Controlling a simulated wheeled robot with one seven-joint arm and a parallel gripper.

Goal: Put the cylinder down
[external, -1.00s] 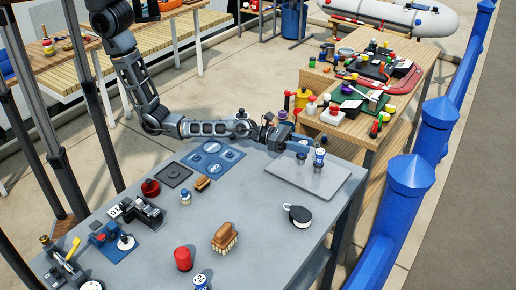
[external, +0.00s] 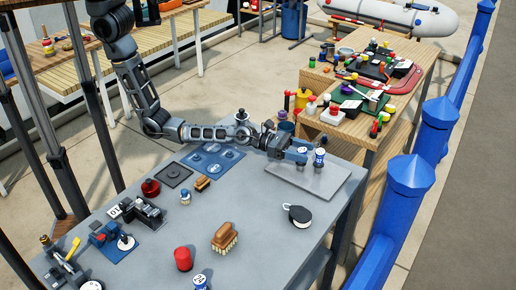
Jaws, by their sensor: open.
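A small white cylinder with a blue top (external: 320,158) stands upright on a flat grey plate (external: 325,184) at the right of the table. My gripper (external: 309,153) is low over the plate's far edge, open, its fingers pointing right towards this cylinder. I cannot tell whether a finger touches it. A small dark piece (external: 301,158) shows just under the fingers, partly hidden by them.
A black and white round item (external: 298,215) lies in front of the plate. A brush (external: 225,237), a blue panel with round spots (external: 212,157) and a red knob-like piece (external: 150,188) are on the grey table (external: 255,225). A crowded wooden bench (external: 345,130) stands behind the plate.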

